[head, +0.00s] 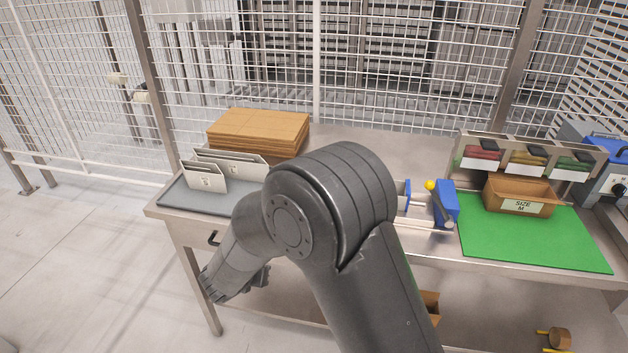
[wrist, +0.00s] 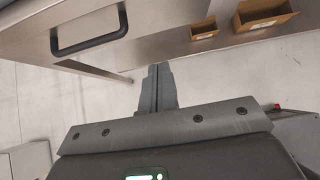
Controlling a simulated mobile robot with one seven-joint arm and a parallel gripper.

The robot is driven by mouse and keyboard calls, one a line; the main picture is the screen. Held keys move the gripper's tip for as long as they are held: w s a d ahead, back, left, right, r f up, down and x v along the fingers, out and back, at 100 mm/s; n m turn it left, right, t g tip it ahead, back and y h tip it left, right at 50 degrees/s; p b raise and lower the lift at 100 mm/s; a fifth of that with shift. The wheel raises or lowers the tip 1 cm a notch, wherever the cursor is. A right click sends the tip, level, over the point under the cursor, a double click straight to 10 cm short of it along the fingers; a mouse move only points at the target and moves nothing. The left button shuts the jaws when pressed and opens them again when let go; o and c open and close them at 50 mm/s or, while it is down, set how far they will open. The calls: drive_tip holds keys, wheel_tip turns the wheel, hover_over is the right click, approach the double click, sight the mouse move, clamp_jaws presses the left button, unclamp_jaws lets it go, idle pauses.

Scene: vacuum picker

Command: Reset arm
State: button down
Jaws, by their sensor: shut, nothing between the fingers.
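In the wrist view, my gripper (wrist: 158,72) is shut with nothing between its fingers. It points toward the floor beside the workbench, below a black drawer handle (wrist: 88,32). In the head view, my arm is folded in front of the bench, its elbow large in the middle and its forearm reaching down to the left. The fingers are hard to make out there. The arm hides the middle of the bench.
The metal workbench (head: 166,214) carries a cardboard stack (head: 258,130), white envelopes (head: 206,178), a green mat (head: 540,243) and a SIZE M box (head: 520,198). Blue-sided equipment (head: 446,203) stands mid-bench. Open boxes (wrist: 262,17) sit below. Floor (head: 80,260) at left is clear.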

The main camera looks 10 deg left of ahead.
drive_tip(key=d+r+m+g+h, duration=0.1)
drive_tip(key=d+r+m+h, duration=0.1)
drive_tip(key=d+r+m, duration=0.95)
drive_tip(key=d+r+m+g+h, duration=0.2)
drive_tip(key=d+r+m, duration=0.45)
drive_tip(key=d, duration=1.05)
drive_tip(key=s+d+r+m+y, duration=0.2)
drive_tip(key=s+d+r+m, duration=0.2)
drive_tip(key=s+d+m, duration=0.3)
drive_tip(key=s+d+r+m+y, duration=0.2)
drive_tip(key=s+d+r+m, duration=0.2)
drive_tip(key=s+m, duration=0.6)
drive_tip(key=d+m, duration=0.1)
drive_tip(key=d, duration=0.1)
drive_tip(key=shift+s+d+r, duration=0.15)
drive_tip(key=shift+s+d, duration=0.2)
drive_tip(key=shift+d, duration=0.05)
